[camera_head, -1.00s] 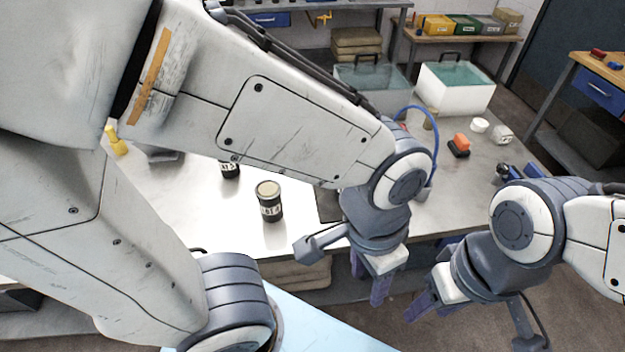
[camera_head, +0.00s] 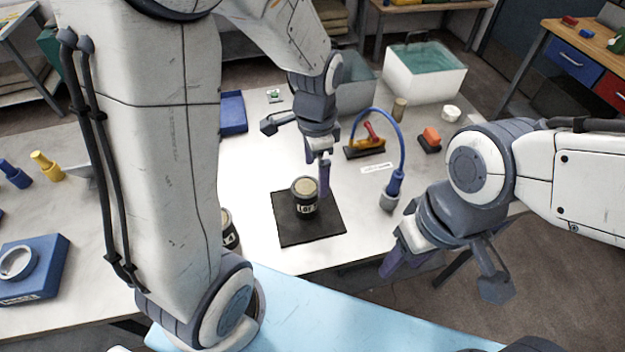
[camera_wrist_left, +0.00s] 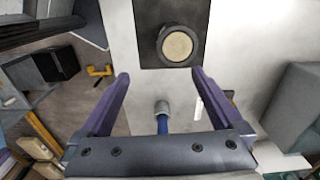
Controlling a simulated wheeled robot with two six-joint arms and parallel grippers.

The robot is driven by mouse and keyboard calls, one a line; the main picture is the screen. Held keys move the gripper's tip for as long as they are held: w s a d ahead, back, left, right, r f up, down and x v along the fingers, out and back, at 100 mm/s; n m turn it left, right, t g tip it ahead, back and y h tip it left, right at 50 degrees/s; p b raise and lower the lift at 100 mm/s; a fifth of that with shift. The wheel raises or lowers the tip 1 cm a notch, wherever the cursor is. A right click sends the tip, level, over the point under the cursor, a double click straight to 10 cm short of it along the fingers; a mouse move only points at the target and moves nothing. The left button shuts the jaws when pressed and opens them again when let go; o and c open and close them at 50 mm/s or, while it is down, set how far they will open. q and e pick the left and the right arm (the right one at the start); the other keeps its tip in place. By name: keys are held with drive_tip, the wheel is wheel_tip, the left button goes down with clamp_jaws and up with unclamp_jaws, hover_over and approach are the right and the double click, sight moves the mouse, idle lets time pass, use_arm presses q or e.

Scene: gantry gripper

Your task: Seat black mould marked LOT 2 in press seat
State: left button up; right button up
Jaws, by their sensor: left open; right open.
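A black mould (camera_head: 305,197) with a tan top and a white label stands upright on a square black mat (camera_head: 288,232); its lot number is too small to read. It also shows in the left wrist view (camera_wrist_left: 178,46), beyond the fingertips. A second black mould (camera_head: 230,236) is mostly hidden behind my left arm. My left gripper (camera_head: 323,172) is open and empty, just behind the mould on the mat; its spread fingers (camera_wrist_left: 160,76) show apart from it in the wrist view. My right gripper (camera_head: 404,262) is open and empty by the table's front edge. I cannot tell which thing is the press seat.
A blue block with a pale ring (camera_head: 32,268) sits at the left. Right of the mat are a grey cup with a blue hose (camera_head: 389,200) and a red-handled tool (camera_head: 368,140). Water tanks (camera_head: 425,72) stand at the back.

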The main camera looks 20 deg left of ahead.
sight(305, 186)
use_arm(q)
drive_tip(key=a+f, duration=0.1)
drive_tip(key=w+a+f, duration=0.1)
drive_tip(key=shift+w+a, duration=0.3)
drive_tip(key=shift+a, duration=0.1)
wheel_tip(305, 186, down, 4)
drive_tip(key=shift+r+m, duration=0.1)
drive_tip(key=shift+m, duration=0.2)
wheel_tip(305, 186, down, 5)
drive_tip(key=shift+s+a+r+p, duration=0.1)
drive_tip(key=shift+s+a+p, duration=0.05)
drive_tip(key=shift+p, duration=0.9)
drive_tip(key=shift+f, duration=0.55)
drive_tip(key=c, duration=1.3)
drive_tip(key=shift+c, duration=0.8)
drive_tip(key=shift+r, duration=0.15)
